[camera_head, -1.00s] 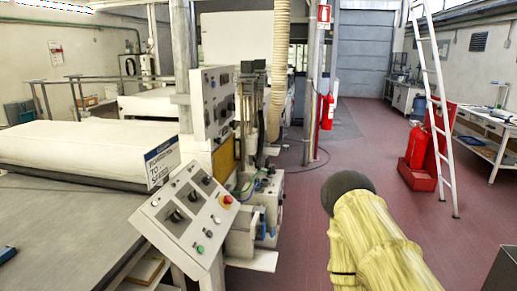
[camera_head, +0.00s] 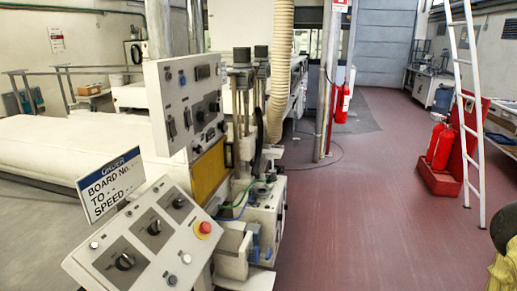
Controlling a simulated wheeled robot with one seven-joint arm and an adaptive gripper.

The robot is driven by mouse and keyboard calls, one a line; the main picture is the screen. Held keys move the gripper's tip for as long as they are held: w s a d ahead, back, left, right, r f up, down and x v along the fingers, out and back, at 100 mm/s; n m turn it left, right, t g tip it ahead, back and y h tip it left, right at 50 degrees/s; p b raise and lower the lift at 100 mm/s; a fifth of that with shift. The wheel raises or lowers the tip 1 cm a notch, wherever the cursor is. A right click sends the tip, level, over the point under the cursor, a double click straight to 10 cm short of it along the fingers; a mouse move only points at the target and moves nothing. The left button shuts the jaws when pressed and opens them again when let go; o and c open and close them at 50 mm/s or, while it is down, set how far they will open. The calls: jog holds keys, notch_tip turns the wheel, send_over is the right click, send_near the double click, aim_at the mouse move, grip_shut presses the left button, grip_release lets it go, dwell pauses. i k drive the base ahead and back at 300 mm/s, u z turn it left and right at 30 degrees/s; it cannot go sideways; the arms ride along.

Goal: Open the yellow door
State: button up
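A yellow panel (camera_head: 209,173), which looks like the yellow door, is upright on the machine just below the upright grey control box. It appears closed. Part of my arm, yellow with a dark rounded part, shows at the lower right edge, well to the right of the panel. My gripper's fingers are not in view.
The sloped console (camera_head: 145,245) with knobs and a red button juts out at the front left. A sign (camera_head: 112,185) stands behind it. A white ladder (camera_head: 467,110) and red extinguisher (camera_head: 440,146) stand at right. The red floor (camera_head: 370,205) between is clear.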

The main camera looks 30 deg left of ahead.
aim_at(208, 170)
jog(key=u, duration=0.35)
jog(key=i, duration=0.9)
jog(key=u, duration=0.7)
